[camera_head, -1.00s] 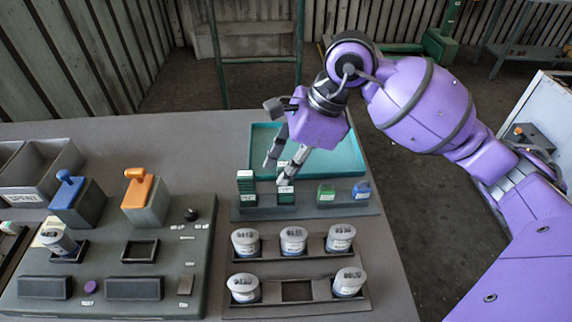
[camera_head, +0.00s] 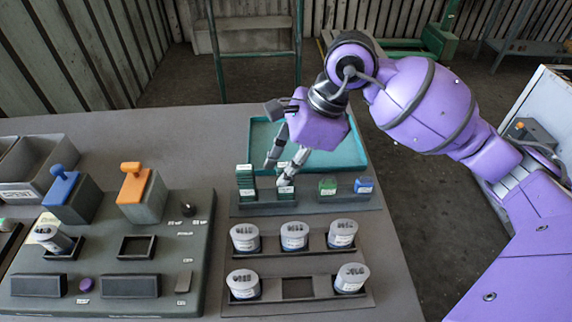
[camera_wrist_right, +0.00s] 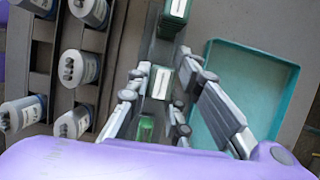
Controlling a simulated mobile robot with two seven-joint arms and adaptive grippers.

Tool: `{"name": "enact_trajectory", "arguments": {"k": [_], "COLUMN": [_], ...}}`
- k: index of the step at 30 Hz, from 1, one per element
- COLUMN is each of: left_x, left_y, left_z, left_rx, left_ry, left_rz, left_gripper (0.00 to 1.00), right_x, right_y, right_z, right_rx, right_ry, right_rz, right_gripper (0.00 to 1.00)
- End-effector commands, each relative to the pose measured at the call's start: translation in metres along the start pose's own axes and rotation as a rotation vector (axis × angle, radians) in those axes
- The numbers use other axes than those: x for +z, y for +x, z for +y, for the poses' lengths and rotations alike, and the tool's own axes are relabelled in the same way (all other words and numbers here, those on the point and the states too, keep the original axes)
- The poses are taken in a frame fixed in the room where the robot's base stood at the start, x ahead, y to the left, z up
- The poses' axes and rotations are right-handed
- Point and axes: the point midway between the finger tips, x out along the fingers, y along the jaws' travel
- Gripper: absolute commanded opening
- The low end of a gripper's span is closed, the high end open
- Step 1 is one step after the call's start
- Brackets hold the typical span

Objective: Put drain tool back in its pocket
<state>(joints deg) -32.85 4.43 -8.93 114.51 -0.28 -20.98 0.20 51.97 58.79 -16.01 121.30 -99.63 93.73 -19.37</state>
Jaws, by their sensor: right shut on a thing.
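The drain tool, as I take it, is a dark green block with a white top label, seen between the fingers in the right wrist view (camera_wrist_right: 160,83). My right gripper (camera_wrist_right: 162,70) is shut on it. In the head view the right gripper (camera_head: 277,172) reaches down over the second pocket from the left of the dark tool rack (camera_head: 308,206). The fingers hide most of the tool there, and I cannot tell how deep it sits in the pocket. My left gripper is not in view.
A taller dark green piece (camera_head: 246,180) stands left of the gripper; a green piece (camera_head: 327,187) and a blue piece (camera_head: 363,186) stand right. A teal tray (camera_head: 352,150) lies behind. White-topped canisters (camera_head: 294,236) stand in front. A control panel (camera_head: 110,248) is at left.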

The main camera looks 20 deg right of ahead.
Motion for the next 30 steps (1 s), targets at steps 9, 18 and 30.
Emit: {"name": "enact_trajectory", "arguments": {"k": [9, 18, 30], "left_x": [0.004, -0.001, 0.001], "left_y": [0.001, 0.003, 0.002], "left_z": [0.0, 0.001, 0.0], "left_rx": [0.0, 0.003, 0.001], "left_ry": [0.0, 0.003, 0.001], "left_rz": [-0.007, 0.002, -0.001], "left_gripper": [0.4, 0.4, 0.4], "right_x": [-0.001, -0.001, -0.001], "right_y": [0.002, -0.001, -0.072], "right_z": [0.0, 0.0, -0.001], "right_rx": [-0.001, -0.001, -0.006], "right_ry": [0.0, 0.0, 0.0], "right_rz": [0.0, 0.001, 0.002], "right_gripper": [0.42, 0.42, 0.42]}}
